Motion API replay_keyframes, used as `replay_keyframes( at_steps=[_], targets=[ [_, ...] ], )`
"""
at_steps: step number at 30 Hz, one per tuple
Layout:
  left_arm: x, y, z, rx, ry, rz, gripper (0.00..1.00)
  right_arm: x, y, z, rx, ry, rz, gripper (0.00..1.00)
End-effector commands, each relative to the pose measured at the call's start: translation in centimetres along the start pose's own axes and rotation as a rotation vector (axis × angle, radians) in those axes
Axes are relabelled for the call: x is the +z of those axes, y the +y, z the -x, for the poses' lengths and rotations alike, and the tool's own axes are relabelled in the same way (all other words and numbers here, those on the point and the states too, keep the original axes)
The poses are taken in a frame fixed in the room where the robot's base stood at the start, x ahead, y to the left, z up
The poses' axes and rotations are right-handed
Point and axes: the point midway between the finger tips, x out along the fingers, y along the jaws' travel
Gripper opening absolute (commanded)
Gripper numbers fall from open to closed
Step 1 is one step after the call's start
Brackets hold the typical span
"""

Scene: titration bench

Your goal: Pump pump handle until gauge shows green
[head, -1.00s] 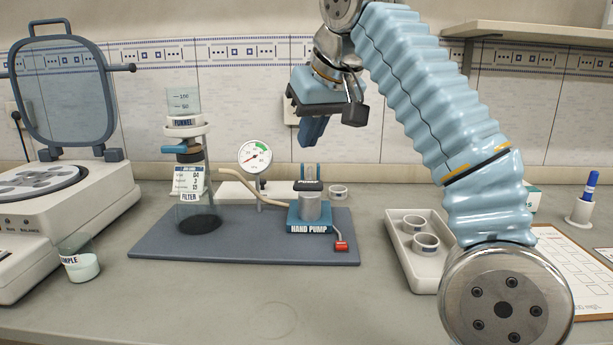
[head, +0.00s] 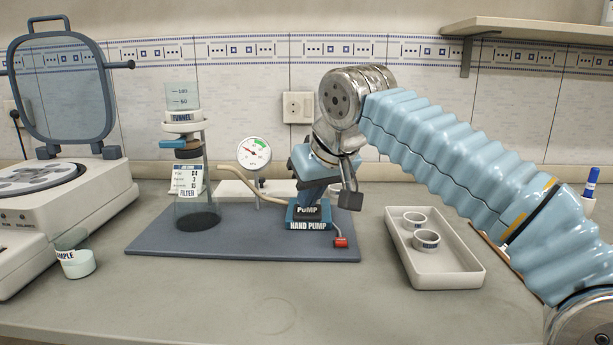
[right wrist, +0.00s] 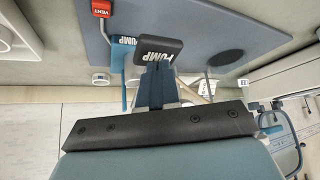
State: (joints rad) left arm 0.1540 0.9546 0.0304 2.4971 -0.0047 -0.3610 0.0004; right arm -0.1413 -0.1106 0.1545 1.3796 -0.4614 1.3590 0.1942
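The black pump handle (head: 307,212), labelled PUMP, is low, right above the blue hand pump base (head: 308,225). My right gripper (head: 312,200) points down at the handle from above, its fingers shut together. In the right wrist view its fingertips (right wrist: 157,66) meet the handle (right wrist: 160,48) and appear to touch it rather than grip around it. The gauge (head: 254,152) is a white dial with a green band at its upper right; its needle points to the upper left, outside the green. My left gripper is not in view.
A red vent lever (head: 341,243) sits at the board's right. The filter flask with funnel (head: 185,120) stands left of the gauge. A white tray (head: 460,280) with two cups is to the right.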

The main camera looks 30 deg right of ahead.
Motion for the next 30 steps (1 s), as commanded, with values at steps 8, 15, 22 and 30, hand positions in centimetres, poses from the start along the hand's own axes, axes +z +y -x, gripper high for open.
replay_keyframes(
  at_steps=[8,15,22,30],
  targets=[
    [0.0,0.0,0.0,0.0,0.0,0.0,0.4,0.3,-0.1,-0.3,0.0,-0.014,0.001,0.0],
    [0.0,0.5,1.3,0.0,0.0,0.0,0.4,-0.9,-0.1,1.2,0.0,-0.013,0.001,0.0],
    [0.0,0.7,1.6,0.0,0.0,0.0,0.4,-2.3,-0.1,3.1,0.001,-0.008,0.002,0.0],
    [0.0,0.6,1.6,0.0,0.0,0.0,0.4,-4.0,-0.1,5.6,0.0,-0.007,0.002,0.0]
  ],
)
